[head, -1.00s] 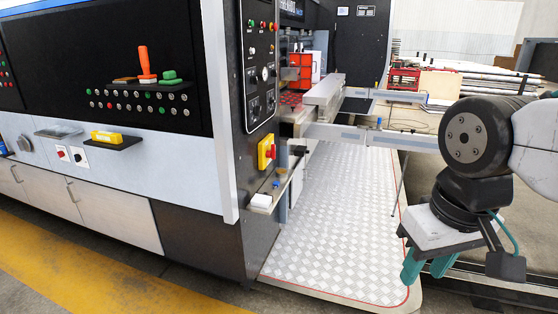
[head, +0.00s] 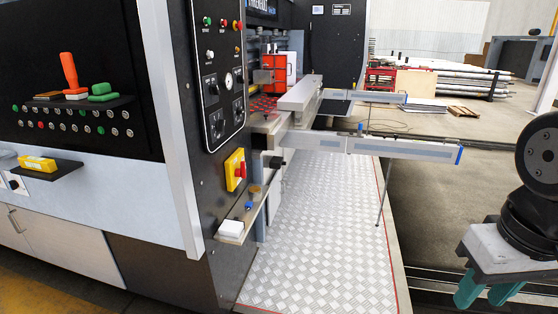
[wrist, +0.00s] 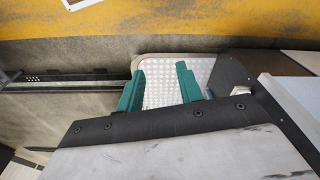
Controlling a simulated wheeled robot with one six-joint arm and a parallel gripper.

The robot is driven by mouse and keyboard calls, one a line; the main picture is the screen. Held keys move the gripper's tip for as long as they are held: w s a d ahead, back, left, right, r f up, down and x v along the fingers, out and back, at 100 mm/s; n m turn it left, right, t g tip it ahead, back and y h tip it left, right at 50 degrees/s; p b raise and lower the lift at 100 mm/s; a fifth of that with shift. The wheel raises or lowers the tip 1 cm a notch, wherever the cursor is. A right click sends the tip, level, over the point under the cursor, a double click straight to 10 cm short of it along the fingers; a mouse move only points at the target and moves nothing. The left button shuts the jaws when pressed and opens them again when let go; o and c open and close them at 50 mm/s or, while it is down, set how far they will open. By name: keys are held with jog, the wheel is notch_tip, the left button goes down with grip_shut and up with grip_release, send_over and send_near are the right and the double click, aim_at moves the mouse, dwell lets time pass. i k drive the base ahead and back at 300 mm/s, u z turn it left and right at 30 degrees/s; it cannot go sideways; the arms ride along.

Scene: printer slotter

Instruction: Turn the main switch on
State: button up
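The main switch looks to be the red rotary knob on a yellow plate (head: 234,170), on the narrow dark end panel of the machine (head: 190,60) in the head view. The knob's red handle stands roughly upright. My gripper (head: 485,292) hangs at the lower right of the head view, well to the right of the switch and apart from it. In the wrist view my gripper (wrist: 161,85) shows two teal fingers spread apart with nothing between them. The switch is not visible in the wrist view.
A small shelf (head: 240,222) with a white box juts out below the switch. Metal rails (head: 400,147) extend right from the machine above the chequered plate floor (head: 320,230). Open concrete floor lies right of the plate. A yellow floor stripe (wrist: 100,20) shows in the wrist view.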

aim_at(242, 172)
jog(key=i, duration=0.95)
jog(key=u, duration=0.2)
